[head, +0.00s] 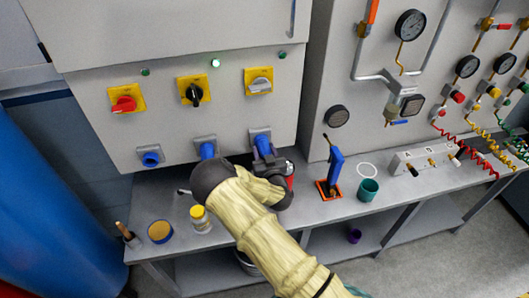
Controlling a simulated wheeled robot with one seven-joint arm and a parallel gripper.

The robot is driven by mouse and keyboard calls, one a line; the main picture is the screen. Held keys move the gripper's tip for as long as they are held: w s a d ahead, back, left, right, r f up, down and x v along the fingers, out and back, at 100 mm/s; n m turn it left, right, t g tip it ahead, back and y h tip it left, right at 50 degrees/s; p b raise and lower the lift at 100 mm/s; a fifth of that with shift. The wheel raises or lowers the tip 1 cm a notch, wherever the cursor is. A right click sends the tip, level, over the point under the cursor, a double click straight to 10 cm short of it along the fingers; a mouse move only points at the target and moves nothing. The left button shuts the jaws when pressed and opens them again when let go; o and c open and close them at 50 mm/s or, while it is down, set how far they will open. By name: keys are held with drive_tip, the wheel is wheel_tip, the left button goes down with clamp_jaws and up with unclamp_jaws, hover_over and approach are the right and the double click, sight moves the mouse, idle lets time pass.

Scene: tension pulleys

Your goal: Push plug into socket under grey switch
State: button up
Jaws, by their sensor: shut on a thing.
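The grey switch (260,82) sits on a yellow plate at the right of the cabinet front. The socket (256,132) under it has a grey housing, and a blue part, apparently the plug (263,147), shows at its mouth. My gripper (269,163) is just below and in front of this socket, shut on the plug. I cannot tell how deep the plug sits.
A red switch (124,104) and a black switch (194,92) have blue-mouthed sockets below them. A red can (290,174) stands close right of my gripper. A blue lever (335,167), a teal cup (368,190) and a yellow-lidded jar (200,219) stand on the grey bench (310,212).

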drive_tip(key=o, duration=1.4)
drive_tip(key=shift+c, duration=0.2)
drive_tip(key=shift+s+d+f+b, duration=0.15)
drive_tip(key=shift+s+b, duration=0.15)
drive_tip(key=shift+s, duration=0.2)
drive_tip(key=b+v, duration=0.6)
drive_tip(key=v, duration=1)
drive_tip(key=shift+s+r, duration=0.15)
drive_tip(key=shift+r, duration=0.05)
